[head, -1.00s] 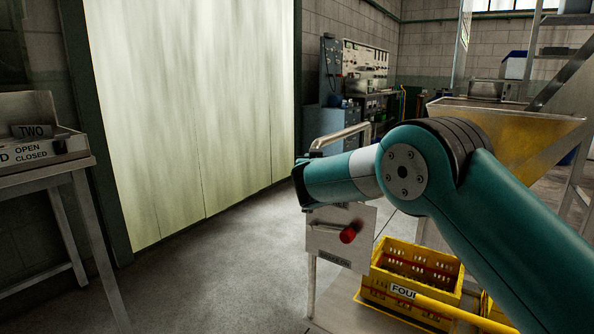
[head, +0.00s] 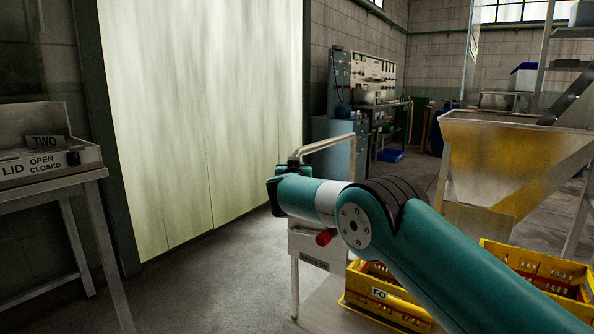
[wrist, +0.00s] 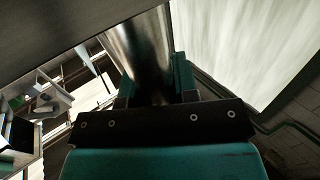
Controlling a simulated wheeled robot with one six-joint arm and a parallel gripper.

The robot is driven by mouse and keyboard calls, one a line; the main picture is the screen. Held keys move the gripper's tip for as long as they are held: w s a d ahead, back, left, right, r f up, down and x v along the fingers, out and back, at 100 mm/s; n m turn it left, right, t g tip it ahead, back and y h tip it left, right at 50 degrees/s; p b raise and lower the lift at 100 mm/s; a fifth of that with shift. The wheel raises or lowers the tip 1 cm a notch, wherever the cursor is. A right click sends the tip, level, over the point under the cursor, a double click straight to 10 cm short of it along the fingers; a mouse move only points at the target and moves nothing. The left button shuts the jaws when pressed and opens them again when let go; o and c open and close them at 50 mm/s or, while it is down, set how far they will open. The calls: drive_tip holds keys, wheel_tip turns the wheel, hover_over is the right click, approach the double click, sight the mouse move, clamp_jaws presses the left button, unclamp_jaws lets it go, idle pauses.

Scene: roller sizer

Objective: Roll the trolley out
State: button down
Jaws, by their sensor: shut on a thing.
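The trolley's bent metal handle (head: 322,145) rises at the middle in the head view. Below it is a pale panel (head: 312,246) with a red knob (head: 324,238). My gripper (head: 276,190) is at the handle's left end, partly hidden behind my own wrist. In the wrist view my gripper (wrist: 155,92) is shut around a shiny metal tube (wrist: 145,50), which looks like the handle. A yellow crate (head: 385,310) with a partly hidden label sits low behind my arm. My arm hides much of the trolley.
A large pale door (head: 200,120) stands at left. A metal bench (head: 60,180) with a lid-control box is at far left. A yellow-stained hopper (head: 510,160) and another yellow crate (head: 540,270) are at right. Grey floor (head: 215,290) in front of the door is clear.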

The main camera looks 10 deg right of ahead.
drive_tip(key=c, duration=0.9)
unclamp_jaws()
drive_tip(key=shift+a, duration=0.1)
drive_tip(key=s+a, duration=0.1)
drive_tip(key=s, duration=0.4)
drive_tip(key=s+a, duration=0.1)
drive_tip(key=s, duration=1.1)
drive_tip(key=shift+s+a+b, duration=0.1)
drive_tip(key=shift+a+b, duration=0.3)
